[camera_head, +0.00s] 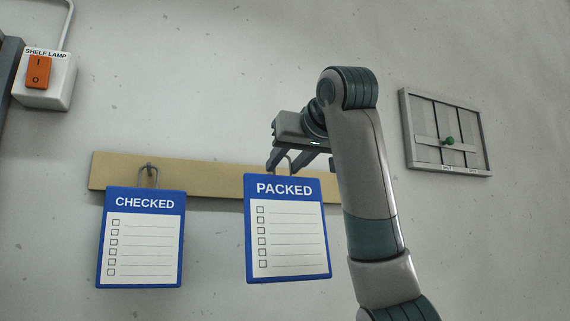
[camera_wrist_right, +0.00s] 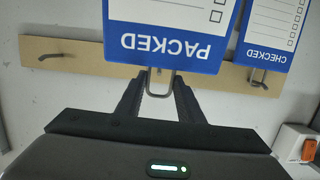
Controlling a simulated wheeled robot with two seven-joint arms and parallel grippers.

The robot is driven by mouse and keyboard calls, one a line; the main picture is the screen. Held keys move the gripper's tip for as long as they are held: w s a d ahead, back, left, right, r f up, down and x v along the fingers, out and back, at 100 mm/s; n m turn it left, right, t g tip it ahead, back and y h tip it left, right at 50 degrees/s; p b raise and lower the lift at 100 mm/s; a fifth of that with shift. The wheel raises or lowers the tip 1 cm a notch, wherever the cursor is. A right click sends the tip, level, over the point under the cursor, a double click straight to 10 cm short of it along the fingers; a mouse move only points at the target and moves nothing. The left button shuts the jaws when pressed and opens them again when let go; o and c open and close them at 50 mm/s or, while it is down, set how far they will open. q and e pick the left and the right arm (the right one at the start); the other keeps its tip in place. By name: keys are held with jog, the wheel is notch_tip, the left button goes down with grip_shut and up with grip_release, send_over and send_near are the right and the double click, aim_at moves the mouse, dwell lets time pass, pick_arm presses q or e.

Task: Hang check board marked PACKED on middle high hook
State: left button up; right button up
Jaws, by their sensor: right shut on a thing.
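The blue-edged PACKED board (camera_head: 290,235) hangs nearly upright in front of the tan rail (camera_head: 215,178), right of the CHECKED board. My right gripper (camera_head: 284,167) is at its top, shut on its wire loop. In the right wrist view the PACKED board (camera_wrist_right: 168,45) appears upside down, with the wire loop (camera_wrist_right: 158,92) between my fingers (camera_wrist_right: 158,80). The middle hook is hidden behind the board and gripper; I cannot tell whether the loop is on it. My left gripper is out of view.
The CHECKED board (camera_head: 140,240) hangs on a hook (camera_head: 148,172) at the rail's left. An empty hook (camera_wrist_right: 50,57) shows in the wrist view, hidden by my arm in the head view. A lamp switch box (camera_head: 45,80) and a framed panel (camera_head: 445,133) are on the wall.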

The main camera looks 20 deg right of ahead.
jog(key=shift+w+f, duration=0.1)
jog(key=shift+w, duration=0.55)
jog(key=shift+w+p, duration=0.2)
jog(key=shift+p, duration=0.2)
jog(key=shift+r+p+x, duration=0.2)
jog(key=shift+p+x, duration=0.75)
jog(key=shift+x, duration=0.5)
jog(key=shift+r+p+x, duration=0.2)
jog(key=shift+p+x, duration=0.75)
jog(key=shift+x, duration=0.5)
jog(key=shift+r+p+x, duration=0.2)
jog(key=shift+p+x, duration=0.75)
jog(key=shift+x, duration=0.45)
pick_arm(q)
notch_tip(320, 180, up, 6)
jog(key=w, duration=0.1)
pick_arm(e)
jog(key=shift+w+f, duration=0.7)
jog(key=shift+w, duration=0.1)
jog(key=shift+a, duration=0.1)
jog(key=o, duration=1.3)
